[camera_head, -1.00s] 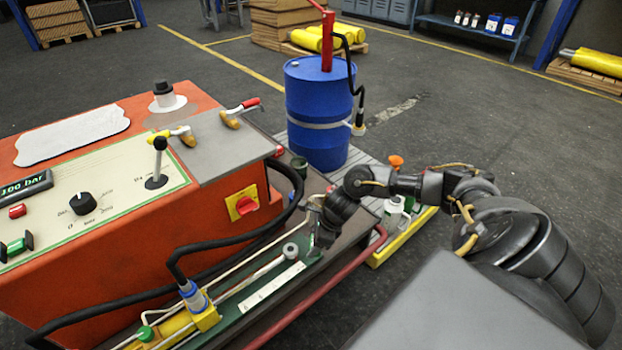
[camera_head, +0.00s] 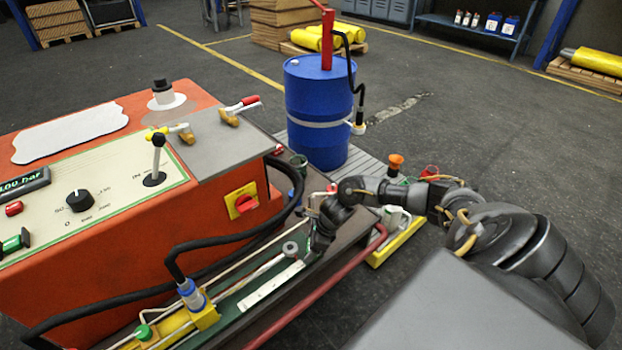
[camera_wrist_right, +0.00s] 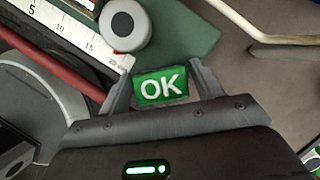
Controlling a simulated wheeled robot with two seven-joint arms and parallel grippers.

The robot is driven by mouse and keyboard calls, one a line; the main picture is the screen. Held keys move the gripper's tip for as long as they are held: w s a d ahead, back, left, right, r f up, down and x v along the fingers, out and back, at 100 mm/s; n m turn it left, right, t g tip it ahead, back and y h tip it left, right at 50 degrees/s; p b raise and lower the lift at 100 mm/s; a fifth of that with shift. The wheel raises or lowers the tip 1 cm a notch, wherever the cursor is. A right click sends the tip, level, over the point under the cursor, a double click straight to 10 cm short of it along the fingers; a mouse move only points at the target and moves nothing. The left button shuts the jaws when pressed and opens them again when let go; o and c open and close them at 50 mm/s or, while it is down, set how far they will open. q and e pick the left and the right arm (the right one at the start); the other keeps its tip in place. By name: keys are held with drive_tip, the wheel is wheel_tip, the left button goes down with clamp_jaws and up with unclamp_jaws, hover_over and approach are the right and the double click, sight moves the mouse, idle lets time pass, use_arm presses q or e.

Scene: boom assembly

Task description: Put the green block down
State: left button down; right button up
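The green block (camera_wrist_right: 160,88), marked OK in white, sits between the two fingers of my right gripper in the right wrist view. The fingers touch or nearly touch its sides, and the gripper looks shut on it. In the head view my right gripper (camera_head: 319,228) is low over the far end of the green bed beside the orange machine. The block is hidden there. I cannot tell whether the block touches the surface below. My left gripper is not in view.
A grey round knob (camera_head: 290,248) and a white ruler (camera_head: 272,284) lie close to the gripper. A red rail (camera_head: 330,285) runs along the near side. The orange machine (camera_head: 150,260) is left, the blue drum (camera_head: 318,110) behind.

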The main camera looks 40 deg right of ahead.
drive_tip(key=shift+o, duration=0.9)
